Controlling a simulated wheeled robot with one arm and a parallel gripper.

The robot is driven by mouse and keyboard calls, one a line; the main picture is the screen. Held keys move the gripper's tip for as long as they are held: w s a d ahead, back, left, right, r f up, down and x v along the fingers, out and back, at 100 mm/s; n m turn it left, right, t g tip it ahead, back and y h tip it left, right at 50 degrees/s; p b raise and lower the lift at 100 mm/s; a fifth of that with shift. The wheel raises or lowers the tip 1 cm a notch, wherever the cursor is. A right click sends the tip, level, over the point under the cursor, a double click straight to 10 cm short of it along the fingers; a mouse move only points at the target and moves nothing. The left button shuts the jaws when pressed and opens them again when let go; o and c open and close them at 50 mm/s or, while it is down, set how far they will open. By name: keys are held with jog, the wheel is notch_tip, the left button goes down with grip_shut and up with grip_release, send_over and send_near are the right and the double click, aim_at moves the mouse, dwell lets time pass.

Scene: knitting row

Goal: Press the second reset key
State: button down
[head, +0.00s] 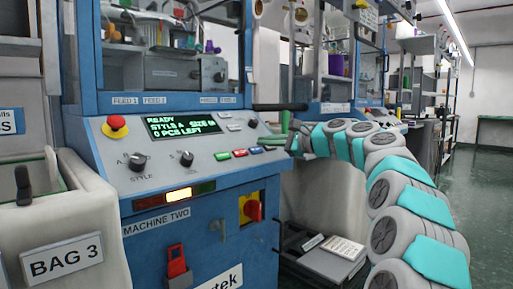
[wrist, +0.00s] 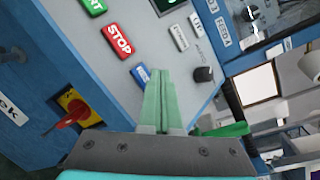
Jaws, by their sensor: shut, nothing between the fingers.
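The control panel (head: 180,145) of the machine labelled MACHINE TWO has a row of green, red and blue keys. The blue key (head: 256,149) is the right-hand one of the row. In the wrist view the blue key (wrist: 140,74) lies just left of my fingertips, its label partly readable. My gripper (wrist: 161,72) is shut and empty, its green fingers together and pointing at the panel. I cannot tell whether the tips touch the panel. In the head view my gripper (head: 287,141) is at the panel's right end.
The red STOP key (wrist: 117,40) and green key (wrist: 93,5) are near the blue one. A black knob (wrist: 203,74) is right of my fingers. The display (head: 184,126) reads READY and 0 PCS LEFT. A red emergency button (head: 115,125) and red rotary switch (head: 253,209) are on the machine.

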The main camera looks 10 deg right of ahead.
jog(key=r+p, duration=0.1)
jog(key=s+d+r+p, duration=0.1)
jog(key=s+r+p, duration=0.1)
jog(key=shift+s+d+r+p, duration=0.2)
jog(key=shift+d+r+p, duration=0.15)
jog(key=shift+d, duration=0.05)
dwell(0.4)
dwell(0.4)
